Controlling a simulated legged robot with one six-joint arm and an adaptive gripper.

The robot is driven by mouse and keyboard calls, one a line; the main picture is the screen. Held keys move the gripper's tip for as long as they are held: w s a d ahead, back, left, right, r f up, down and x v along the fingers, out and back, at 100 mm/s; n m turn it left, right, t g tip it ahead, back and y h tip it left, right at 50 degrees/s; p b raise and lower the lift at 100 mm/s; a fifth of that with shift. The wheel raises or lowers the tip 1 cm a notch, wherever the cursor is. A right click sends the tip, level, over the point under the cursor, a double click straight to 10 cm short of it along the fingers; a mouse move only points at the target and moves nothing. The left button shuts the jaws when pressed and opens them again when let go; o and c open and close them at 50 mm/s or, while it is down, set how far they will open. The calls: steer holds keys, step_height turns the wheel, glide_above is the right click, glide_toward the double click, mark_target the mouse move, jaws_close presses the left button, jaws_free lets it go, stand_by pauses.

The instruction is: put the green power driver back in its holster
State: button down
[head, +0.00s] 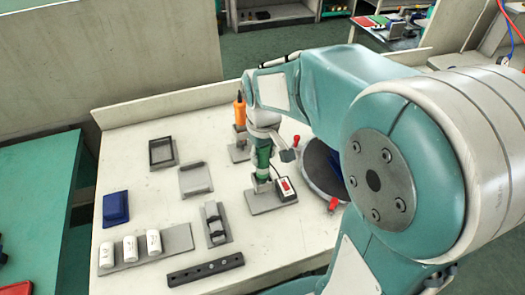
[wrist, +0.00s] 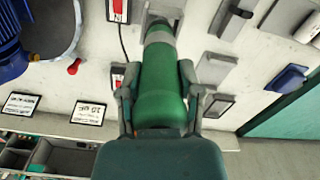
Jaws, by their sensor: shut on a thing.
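The green power driver (head: 263,158) is upright on the worktable, below my wrist, in the head view. In the wrist view the green driver (wrist: 160,85) fills the middle, with a finger of my gripper (wrist: 159,82) on each side, shut on its body. The driver's lower end is at the grey holster (head: 262,185) on its flat base plate, and the holster also shows at the top of the wrist view (wrist: 165,10). I cannot tell how deep the driver sits in it. In the head view my arm partly hides the gripper.
An orange driver (head: 240,110) stands in another holster behind. A red-and-white card (head: 284,188) lies beside the green driver's holster. A round dark tray (head: 320,170) is on the right. Grey fixtures, a blue block (head: 115,208) and white cylinders (head: 130,248) are on the left.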

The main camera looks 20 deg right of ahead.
steer(key=shift+f, duration=1.55)
steer(key=shift+c, duration=0.9)
jaws_free()
steer(key=shift+r, duration=3)
